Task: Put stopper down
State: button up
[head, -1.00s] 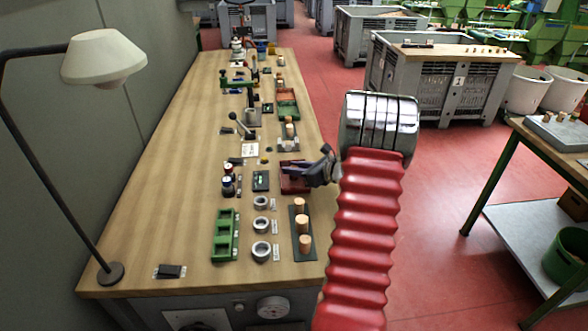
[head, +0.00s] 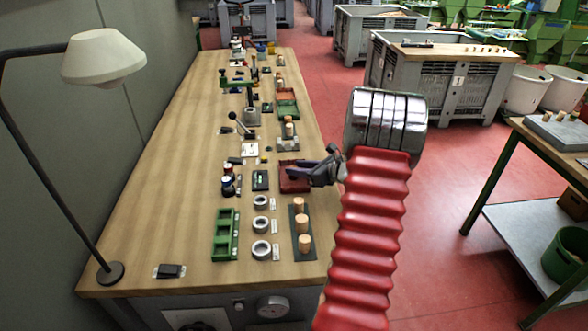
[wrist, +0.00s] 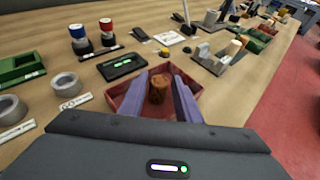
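A brown cork stopper (wrist: 159,89) stands upright in the small red tray (wrist: 128,103) in the wrist view. The tray also shows in the head view (head: 290,186), partly hidden by my gripper. My gripper (wrist: 160,76) has one purple finger on each side of the stopper. Narrow gaps seem to show between the fingers and the cork, so the gripper looks open around it. Whether the stopper's foot touches the tray floor is hard to see. In the head view my gripper (head: 302,174) reaches in from the right, low over the tray, and the stopper does not show.
A dark strip with several corks (head: 303,227), grey rings (head: 261,249) and a green tray (head: 224,236) lie nearer the front. Small red and blue-banded pots (wrist: 79,37) and a black device (wrist: 121,65) stand left of the red tray.

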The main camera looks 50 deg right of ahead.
jog(key=v, duration=1)
jog(key=shift+w+a, duration=0.1)
dwell(0.4)
jog(key=w+a+r+n+g+y, duration=0.1)
jog(key=a+r+n+g, duration=0.3)
jog(key=a, duration=0.6)
jog(key=w+a+r+n+y, duration=0.1)
jog(key=a+n+y, duration=0.1)
jog(key=a+n, duration=0.6)
jog(key=w+a+r+n+g+y, duration=0.1)
jog(key=a+r+n+g, duration=0.15)
jog(key=a, duration=0.95)
jog(key=s+a+r+n+h, duration=0.2)
jog(key=s+a+n, duration=0.6)
jog(key=n, duration=0.2)
jog(key=s+a+r+n+g+h, duration=0.1)
jog(key=s+a+r+n+h, duration=0.2)
jog(key=s+a+n, duration=0.4)
jog(key=shift+s+a+n, duration=0.4)
jog(key=shift+a+n, duration=0.1)
jog(key=shift+n, duration=1.25)
